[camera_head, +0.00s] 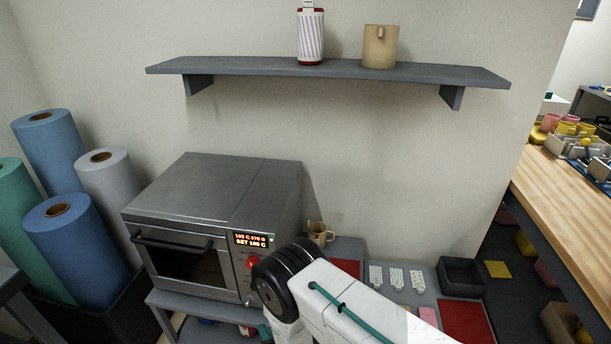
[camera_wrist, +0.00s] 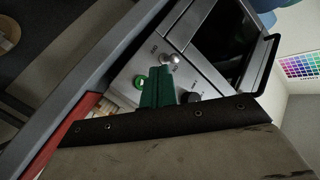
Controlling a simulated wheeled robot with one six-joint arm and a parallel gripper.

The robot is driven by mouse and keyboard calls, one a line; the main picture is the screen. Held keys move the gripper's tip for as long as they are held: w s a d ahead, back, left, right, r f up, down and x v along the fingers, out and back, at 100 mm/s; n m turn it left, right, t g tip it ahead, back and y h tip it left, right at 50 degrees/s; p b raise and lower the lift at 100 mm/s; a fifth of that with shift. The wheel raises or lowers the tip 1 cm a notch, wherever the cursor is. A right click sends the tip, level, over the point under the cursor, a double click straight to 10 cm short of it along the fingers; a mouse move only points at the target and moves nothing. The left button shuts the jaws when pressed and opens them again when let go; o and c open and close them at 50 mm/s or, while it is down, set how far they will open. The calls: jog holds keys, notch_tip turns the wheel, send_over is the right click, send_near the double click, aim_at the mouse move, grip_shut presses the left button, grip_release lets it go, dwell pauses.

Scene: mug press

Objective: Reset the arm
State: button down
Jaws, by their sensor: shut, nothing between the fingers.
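My arm reaches in from the bottom of the head view, in front of the right side of a grey oven-like press (camera_head: 215,190). Its black joint covers part of the press's lower right front. In the wrist view, my gripper's green fingers (camera_wrist: 158,88) are together with nothing between them. They point at the press's control panel (camera_wrist: 190,75), which appears tilted. A silver knob (camera_wrist: 170,60) is just beyond the fingertips, and a green button (camera_wrist: 140,82) is to their left. I cannot tell whether the fingers touch the panel. The press door is shut in the head view.
A tan mug (camera_head: 318,233) stands right of the press. A shelf (camera_head: 235,68) above holds a striped container (camera_head: 311,38) and a beige mug (camera_head: 380,47). Large rolls (camera_head: 75,240) stand left. A wooden bench (camera_head: 570,195) is at right. The wall space under the shelf is clear.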

jog(key=s+d+f+n+g+h, duration=0.2)
jog(key=s+d+f+g+h, duration=0.2)
jog(key=f, duration=0.4)
jog(key=s+d+r+g+h, duration=0.1)
jog(key=d+r+g+h, duration=0.15)
jog(key=d+r, duration=0.75)
jog(key=d+r+n+g+h, duration=0.1)
jog(key=d+r+g+h, duration=0.2)
jog(key=r, duration=1.3)
jog(key=s+d+r+g+h, duration=0.15)
jog(key=d+r+g, duration=0.45)
jog(key=r, duration=0.7)
jog(key=s+d+r+m+t, duration=0.1)
jog(key=s+d+r, duration=0.5)
jog(key=r, duration=0.3)
jog(key=s+d+r+m+t, duration=0.1)
jog(key=s+d+r+t, duration=0.1)
jog(key=s+d+r, duration=0.3)
jog(key=s+d+r+m+t, duration=0.1)
jog(key=s+d+r, duration=0.5)
jog(key=d+r, duration=0.4)
jog(key=shift+s+r+m, duration=0.3)
jog(key=shift+r+m, duration=0.1)
jog(key=shift+r, duration=1.3)
